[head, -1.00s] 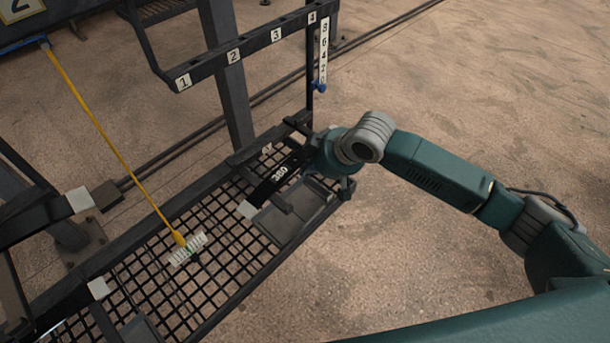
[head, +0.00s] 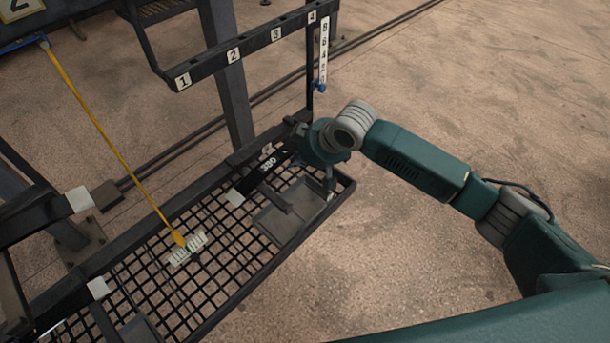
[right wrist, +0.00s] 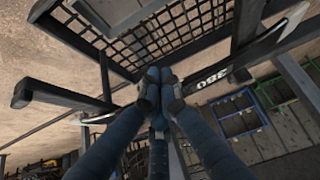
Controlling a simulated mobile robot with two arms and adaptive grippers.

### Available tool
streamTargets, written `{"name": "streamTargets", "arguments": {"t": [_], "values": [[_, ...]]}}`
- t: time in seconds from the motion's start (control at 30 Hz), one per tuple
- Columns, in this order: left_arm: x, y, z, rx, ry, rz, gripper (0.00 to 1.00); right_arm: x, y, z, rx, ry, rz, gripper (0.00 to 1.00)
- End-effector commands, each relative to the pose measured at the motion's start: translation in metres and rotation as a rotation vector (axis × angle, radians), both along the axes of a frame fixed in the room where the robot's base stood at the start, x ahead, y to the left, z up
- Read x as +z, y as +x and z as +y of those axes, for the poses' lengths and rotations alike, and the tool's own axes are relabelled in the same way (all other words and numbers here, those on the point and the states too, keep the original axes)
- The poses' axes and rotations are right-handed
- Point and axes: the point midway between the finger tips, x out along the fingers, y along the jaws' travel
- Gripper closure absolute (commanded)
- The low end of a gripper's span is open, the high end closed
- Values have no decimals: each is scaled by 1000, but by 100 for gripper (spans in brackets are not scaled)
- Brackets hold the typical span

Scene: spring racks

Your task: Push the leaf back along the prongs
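The leaf (head: 255,179) is a dark strip with pale ends and a white number that looks like 380. In the head view it lies slantwise over the back part of the grid shelf (head: 226,222). In the right wrist view the leaf (right wrist: 237,74) runs past my fingertips on both sides. My right gripper (right wrist: 160,78) has its blue fingers together, with the tips against or very near the leaf's middle; I cannot tell whether they touch. In the head view its fingers are mostly hidden behind the wrist. The prongs are hard to single out among the dark bars. My left gripper is out of view.
A numbered rail (head: 255,43) stands above and behind the shelf. A shallow tray (head: 290,217) sits at the shelf's near right. Blue and green crates (right wrist: 283,88) show in the wrist view.

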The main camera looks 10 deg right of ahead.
Motion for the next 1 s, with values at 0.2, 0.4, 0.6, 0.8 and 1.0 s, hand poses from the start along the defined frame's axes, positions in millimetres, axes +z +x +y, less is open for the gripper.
{"name": "streamTargets", "arguments": {"t": [0.2,0.4,0.6,0.8,1.0], "values": [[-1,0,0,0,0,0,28,1,8,7,0,2,-3,100],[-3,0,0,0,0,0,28,1,14,12,0,2,-3,100],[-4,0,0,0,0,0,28,2,21,17,1,4,-3,100],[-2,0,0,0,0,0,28,2,22,17,0,2,-2,100],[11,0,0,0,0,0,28,3,10,7,-2,1,1,100]]}}
